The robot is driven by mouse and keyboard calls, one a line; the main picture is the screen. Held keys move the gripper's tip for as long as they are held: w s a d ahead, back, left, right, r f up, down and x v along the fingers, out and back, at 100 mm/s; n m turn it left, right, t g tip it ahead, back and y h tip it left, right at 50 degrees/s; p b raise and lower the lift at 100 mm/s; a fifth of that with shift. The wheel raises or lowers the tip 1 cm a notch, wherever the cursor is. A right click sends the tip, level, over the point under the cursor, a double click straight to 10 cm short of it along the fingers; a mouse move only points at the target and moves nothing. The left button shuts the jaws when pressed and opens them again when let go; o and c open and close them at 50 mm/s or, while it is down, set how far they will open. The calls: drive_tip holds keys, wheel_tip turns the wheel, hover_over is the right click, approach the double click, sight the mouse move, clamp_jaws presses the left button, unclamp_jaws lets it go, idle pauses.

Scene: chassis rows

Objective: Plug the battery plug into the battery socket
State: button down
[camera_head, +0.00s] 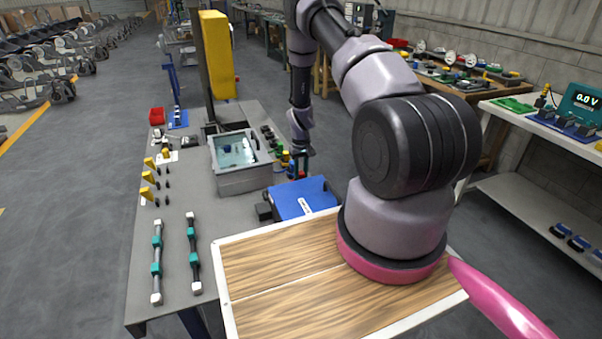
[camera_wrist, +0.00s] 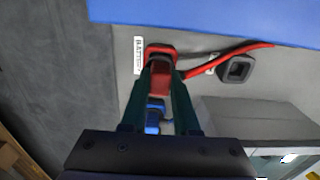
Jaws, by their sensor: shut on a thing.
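In the wrist view, my gripper (camera_wrist: 161,72) is shut on the red battery plug (camera_wrist: 160,82), its dark green fingers on either side. A red-rimmed opening (camera_wrist: 160,48), seemingly the battery socket, lies just beyond the fingertips beside a white label reading BATTERY (camera_wrist: 138,55). The plug is very close to it; I cannot tell whether it is inserted. A red cable (camera_wrist: 235,57) runs from near the plug to the right. In the head view, my gripper (camera_head: 299,170) points down behind the blue-topped unit (camera_head: 303,198); the plug is too small to tell there.
A black square socket (camera_wrist: 237,69) sits right of the red one. A blue piece (camera_wrist: 153,118) shows between the fingers. A grey bin (camera_head: 241,180) stands left of my gripper. Rods with teal parts (camera_head: 156,262) lie on the grey table (camera_head: 172,224). A wood-topped surface (camera_head: 280,285) is in front.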

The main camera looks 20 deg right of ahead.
drive_tip(key=shift+f, duration=1.1)
drive_tip(key=c, duration=0.6)
unclamp_jaws()
wheel_tip(320, 180, up, 11)
drive_tip(key=shift+f, duration=0.1)
